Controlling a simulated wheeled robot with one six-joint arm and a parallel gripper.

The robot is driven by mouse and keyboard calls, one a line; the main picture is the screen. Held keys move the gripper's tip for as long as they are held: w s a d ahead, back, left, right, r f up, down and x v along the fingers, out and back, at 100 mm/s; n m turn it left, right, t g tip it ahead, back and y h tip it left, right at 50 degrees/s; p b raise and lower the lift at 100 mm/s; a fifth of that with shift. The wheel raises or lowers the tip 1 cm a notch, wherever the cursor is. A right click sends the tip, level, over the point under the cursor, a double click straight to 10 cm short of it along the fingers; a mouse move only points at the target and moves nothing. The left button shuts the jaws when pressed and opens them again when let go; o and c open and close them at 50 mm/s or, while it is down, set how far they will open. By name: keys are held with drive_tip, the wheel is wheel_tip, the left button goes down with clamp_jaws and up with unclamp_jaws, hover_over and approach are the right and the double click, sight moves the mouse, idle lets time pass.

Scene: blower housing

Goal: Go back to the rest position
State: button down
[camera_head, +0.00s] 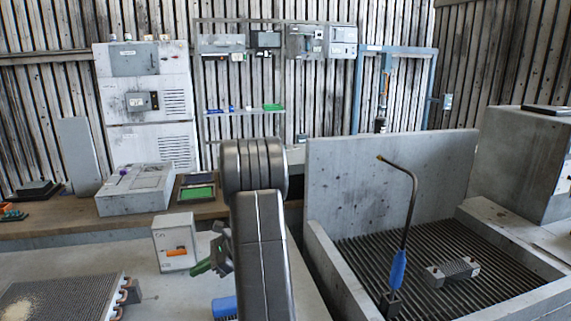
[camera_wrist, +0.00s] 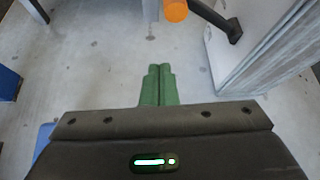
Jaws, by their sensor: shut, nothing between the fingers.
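My gripper shows in the wrist view (camera_wrist: 159,70) with its two green fingers pressed together and nothing between them. In the head view my gripper (camera_head: 196,270) shows low in the middle, left of my dark arm, which hides part of the scene behind it. In that view its green fingers point left, near a light box with an orange part (camera_head: 174,243).
A finned block (camera_head: 62,298) lies front left. A grey box (camera_head: 135,190) sits on the back bench. An orange round end (camera_wrist: 175,10) shows beyond the fingers.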

sight(202, 285)
drive_tip(key=shift+w+a+f+n+t+y+b, duration=0.15)
drive_tip(key=shift+f+n+t+b, duration=0.5)
drive_tip(key=shift+b, duration=1.25)
drive_tip(key=shift+w+f+n+t+y+b, duration=0.2)
drive_tip(key=shift+f+b, duration=0.75)
drive_tip(key=shift+b, duration=0.95)
drive_tip(key=shift+w+f+n+t+b, duration=0.25)
drive_tip(key=shift+f+n+b, duration=0.1)
drive_tip(key=shift+b, duration=0.9)
drive_tip(key=shift+a+b, duration=0.1)
drive_tip(key=shift+b, duration=0.5)
drive_tip(key=shift+w+n+y+b, duration=0.15)
drive_tip(key=shift+n+y+b, duration=0.1)
drive_tip(key=shift+n+b, duration=0.1)
drive_tip(key=shift+t, duration=0.4)
